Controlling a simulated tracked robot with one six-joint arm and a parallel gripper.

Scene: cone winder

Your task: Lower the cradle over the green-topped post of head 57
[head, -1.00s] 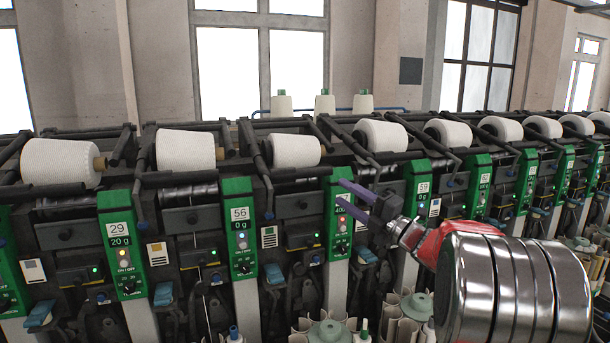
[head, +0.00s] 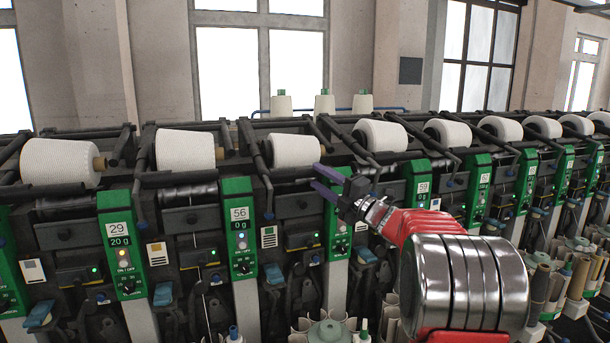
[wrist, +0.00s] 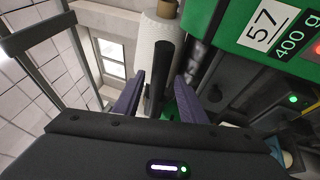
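Head 57's green-topped post (wrist: 265,38) shows in the wrist view with its "57" and "400 g" labels. In the head view, its green panel (head: 334,236) is partly hidden behind my gripper. A black bar (wrist: 159,75), apparently the cradle's handle, runs between my fingers in the wrist view. In the head view, the bar (head: 285,174) lies level below a white cone (head: 294,150). My gripper (head: 318,177) is open, its two purple fingers (wrist: 158,90) apart on either side of the bar as seen from the wrist. I cannot tell whether they touch it.
Bobbin pockets (head: 328,330) stand low in front. There is open air above the row, before the windows.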

